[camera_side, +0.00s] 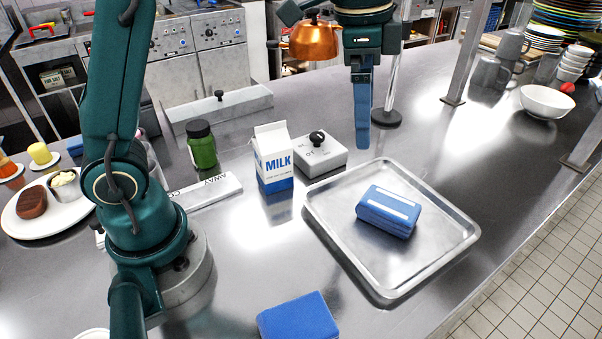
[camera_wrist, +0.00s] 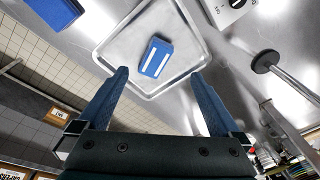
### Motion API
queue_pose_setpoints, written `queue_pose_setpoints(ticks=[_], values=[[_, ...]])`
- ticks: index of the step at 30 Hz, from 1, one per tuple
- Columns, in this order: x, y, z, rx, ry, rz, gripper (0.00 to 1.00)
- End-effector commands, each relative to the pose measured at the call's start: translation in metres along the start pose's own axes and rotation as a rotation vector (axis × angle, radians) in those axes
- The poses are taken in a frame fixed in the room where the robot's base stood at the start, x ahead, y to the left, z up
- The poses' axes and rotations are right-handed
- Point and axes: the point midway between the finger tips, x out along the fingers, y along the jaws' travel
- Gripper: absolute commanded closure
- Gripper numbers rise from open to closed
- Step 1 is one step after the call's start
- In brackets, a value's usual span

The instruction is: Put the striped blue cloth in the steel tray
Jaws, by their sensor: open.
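The striped blue cloth (camera_side: 389,212) is a folded blue block with white stripes. It lies inside the steel tray (camera_side: 322,224), near its middle, and nothing holds it. In the wrist view the striped cloth (camera_wrist: 156,57) and the tray (camera_wrist: 101,51) show ahead of my fingers. My gripper (camera_side: 362,146) is above the counter beyond the tray's far edge in the side view, apart from the cloth. Its two blue fingers (camera_wrist: 158,90) are spread wide in the wrist view with nothing between them.
A plain blue folded block (camera_side: 298,318) lies on the counter at the near edge of the side view. A milk carton (camera_side: 273,158), a grey box with a black knob (camera_side: 321,156) and a green jar (camera_side: 202,146) stand left of the tray. A white bowl (camera_side: 547,102) is at right.

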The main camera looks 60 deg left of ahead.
Motion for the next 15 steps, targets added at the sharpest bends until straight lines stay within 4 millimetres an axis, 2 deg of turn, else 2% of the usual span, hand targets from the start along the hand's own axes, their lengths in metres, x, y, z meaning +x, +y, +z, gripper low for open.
queue_pose_setpoints(ticks=[3, 7, 11, 15], values=[[-0.016, 0.012, 0.025, -0.143, 0.051, -0.042, 0.0], [-0.022, 0.029, 0.053, -0.301, 0.108, -0.078, 0.0], [-0.02, 0.047, 0.082, -0.458, 0.169, -0.108, 0.0], [-0.009, 0.066, 0.109, -0.61, 0.233, -0.131, 0.0]])
